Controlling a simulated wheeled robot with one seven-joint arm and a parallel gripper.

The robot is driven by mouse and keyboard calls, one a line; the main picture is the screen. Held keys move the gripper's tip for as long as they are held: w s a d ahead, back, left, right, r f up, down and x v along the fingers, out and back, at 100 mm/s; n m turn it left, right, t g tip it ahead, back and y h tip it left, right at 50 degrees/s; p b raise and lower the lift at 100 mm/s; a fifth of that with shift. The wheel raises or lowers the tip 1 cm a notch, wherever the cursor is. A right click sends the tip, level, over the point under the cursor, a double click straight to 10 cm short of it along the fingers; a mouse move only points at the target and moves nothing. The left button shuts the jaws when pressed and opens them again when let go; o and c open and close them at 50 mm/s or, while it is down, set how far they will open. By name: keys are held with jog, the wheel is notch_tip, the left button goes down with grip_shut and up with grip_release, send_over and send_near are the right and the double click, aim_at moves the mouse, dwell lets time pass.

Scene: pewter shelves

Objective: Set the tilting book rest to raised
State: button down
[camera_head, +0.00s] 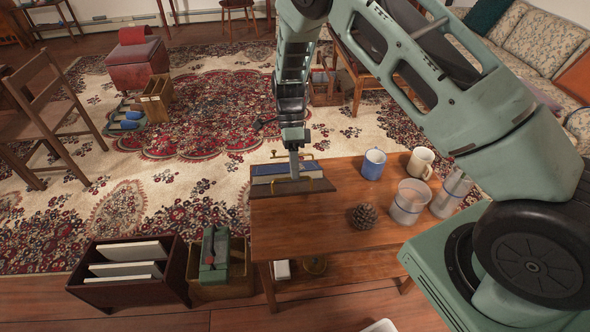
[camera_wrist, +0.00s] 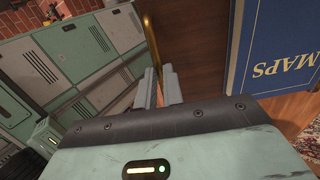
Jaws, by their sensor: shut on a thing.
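The tilting book rest (camera_head: 262,190) is a dark wooden board at the far left end of the low wooden table (camera_head: 330,225). A blue book (camera_head: 287,168) rests on it; in the wrist view its blue cover (camera_wrist: 275,65) reads MAPS.
Two open boxes (camera_head: 172,282) (camera_head: 236,288) stand left of the table. Patterned rug lies beyond.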

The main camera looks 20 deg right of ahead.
jog(key=shift+w+d, duration=0.15)
jog(key=shift+w, duration=0.5)
jog(key=shift+d+r, duration=0.1)
jog(key=c, duration=1.5)
grip_release()
jog(key=shift+w, duration=0.15)
jog(key=shift+r, duration=0.1)
jog(key=b+v, duration=0.1)
jog(key=v, duration=1.6)
jog(key=shift+r, duration=0.1)
